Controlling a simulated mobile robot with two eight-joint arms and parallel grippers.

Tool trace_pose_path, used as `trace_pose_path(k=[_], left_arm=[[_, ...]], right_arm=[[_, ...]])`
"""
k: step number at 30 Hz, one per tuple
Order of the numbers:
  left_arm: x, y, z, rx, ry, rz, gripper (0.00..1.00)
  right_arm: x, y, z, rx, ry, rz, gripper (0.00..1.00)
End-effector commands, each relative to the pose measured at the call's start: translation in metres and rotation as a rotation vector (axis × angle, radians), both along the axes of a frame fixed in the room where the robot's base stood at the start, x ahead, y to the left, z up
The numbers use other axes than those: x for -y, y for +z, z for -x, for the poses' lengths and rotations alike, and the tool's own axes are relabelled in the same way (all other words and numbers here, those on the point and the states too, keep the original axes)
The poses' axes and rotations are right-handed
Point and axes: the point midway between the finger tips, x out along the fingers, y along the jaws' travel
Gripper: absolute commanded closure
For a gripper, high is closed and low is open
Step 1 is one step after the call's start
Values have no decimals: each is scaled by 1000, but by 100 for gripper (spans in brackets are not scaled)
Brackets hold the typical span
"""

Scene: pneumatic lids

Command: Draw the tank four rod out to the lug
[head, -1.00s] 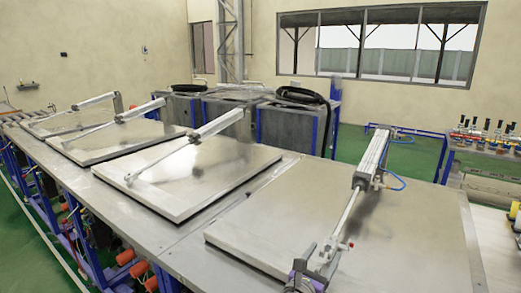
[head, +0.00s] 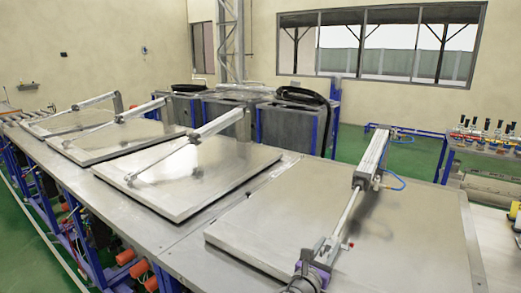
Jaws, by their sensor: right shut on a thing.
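The tank four rod (head: 348,209) is a thin bright bar running from its grey cylinder (head: 370,160) down toward the near edge of the nearest lid (head: 265,222). My right gripper (head: 326,250) comes in from the bottom of the head view and is shut on the rod's near end. A small red tip (head: 348,244) shows just right of the gripper. The lug cannot be made out clearly; the gripper covers the area around the rod end. My left gripper is not in view.
Several more lids with similar cylinders and rods stand in a row to the left, the nearest being a flat metal lid (head: 205,178). A bench with several valves (head: 487,135) stands at the right.

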Motion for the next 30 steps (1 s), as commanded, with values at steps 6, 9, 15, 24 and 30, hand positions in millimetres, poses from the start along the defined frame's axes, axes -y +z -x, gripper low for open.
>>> trace_pose_path(k=[6, 9, 15, 24, 30], left_arm=[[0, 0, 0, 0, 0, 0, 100], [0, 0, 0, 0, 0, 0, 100], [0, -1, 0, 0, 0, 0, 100], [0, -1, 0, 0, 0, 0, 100], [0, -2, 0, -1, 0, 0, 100]], right_arm=[[0, 0, 0, 0, 0, 0, 100], [0, 0, 0, 0, 0, 0, 100], [-2, -1, 3, 0, 0, 0, 100], [-6, -3, 9, -1, 1, -1, 100], [-9, -4, 13, -1, 2, -2, 100]])
